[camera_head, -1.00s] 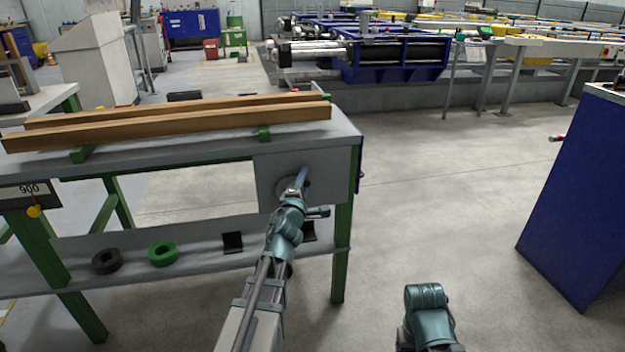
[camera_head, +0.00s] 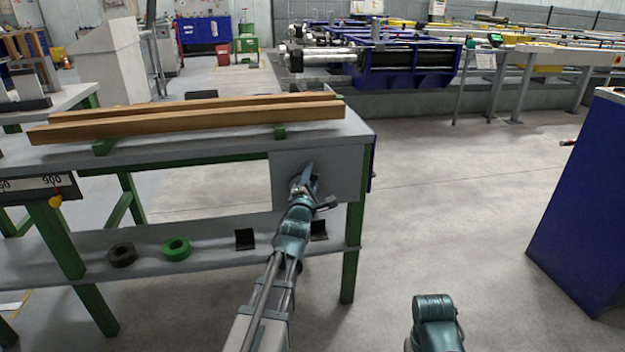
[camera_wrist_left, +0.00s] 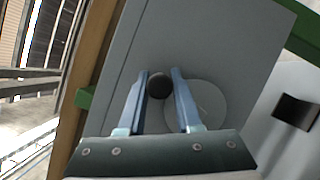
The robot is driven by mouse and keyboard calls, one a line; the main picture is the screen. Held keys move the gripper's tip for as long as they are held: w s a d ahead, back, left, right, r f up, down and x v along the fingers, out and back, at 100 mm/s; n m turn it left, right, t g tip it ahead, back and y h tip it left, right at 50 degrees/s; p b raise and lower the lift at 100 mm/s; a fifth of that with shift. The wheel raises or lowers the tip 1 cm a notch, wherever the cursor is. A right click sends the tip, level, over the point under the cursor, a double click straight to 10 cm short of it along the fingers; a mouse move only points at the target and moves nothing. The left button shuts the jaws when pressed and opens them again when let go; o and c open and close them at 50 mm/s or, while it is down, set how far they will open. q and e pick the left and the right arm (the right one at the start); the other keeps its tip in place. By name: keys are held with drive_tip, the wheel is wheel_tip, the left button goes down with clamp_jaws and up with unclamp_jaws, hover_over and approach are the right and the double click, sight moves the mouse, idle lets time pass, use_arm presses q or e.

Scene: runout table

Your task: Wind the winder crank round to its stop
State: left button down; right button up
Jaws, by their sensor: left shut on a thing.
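The winder crank shows as a dark round knob (camera_wrist_left: 159,86) in the left wrist view, in front of a pale round disc (camera_wrist_left: 208,108) on a grey panel (camera_wrist_left: 225,45). In the head view this panel (camera_head: 338,165) is at the right end of the table, and the crank is mostly hidden by my gripper. My left gripper (camera_head: 308,172) reaches the panel from the front. In the wrist view its two blue fingers (camera_wrist_left: 160,78) stand on either side of the knob, shut on it. My right gripper is out of view; only part of its arm shows at the bottom.
Two wooden beams (camera_head: 190,118) lie on the table top (camera_head: 230,149). A lower shelf (camera_head: 205,246) holds a black ring (camera_head: 122,256), a green ring (camera_head: 176,249) and dark brackets. A blue cabinet (camera_head: 585,200) stands at right. The floor between is clear.

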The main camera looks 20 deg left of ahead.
use_arm(q)
drive_tip(key=shift+s+a+n+t+y+b, duration=0.1)
drive_tip(key=shift+s+a+n+y+b, duration=0.15)
drive_tip(key=shift+n, duration=0.4)
drive_tip(key=shift+s+a+n+t+y+b, duration=0.15)
drive_tip(key=shift+a+n+y+b, duration=0.15)
drive_tip(key=shift+n, duration=0.4)
drive_tip(key=shift+s+a+n+t+y+b, duration=0.1)
drive_tip(key=shift+s+a+n+y+b, duration=0.2)
drive_tip(key=shift+n, duration=0.35)
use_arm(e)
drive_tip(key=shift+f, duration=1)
use_arm(q)
drive_tip(key=shift+w, duration=0.1)
drive_tip(key=c, duration=0.6)
unclamp_jaws()
drive_tip(key=shift+r, duration=0.1)
drive_tip(key=shift+d, duration=0.1)
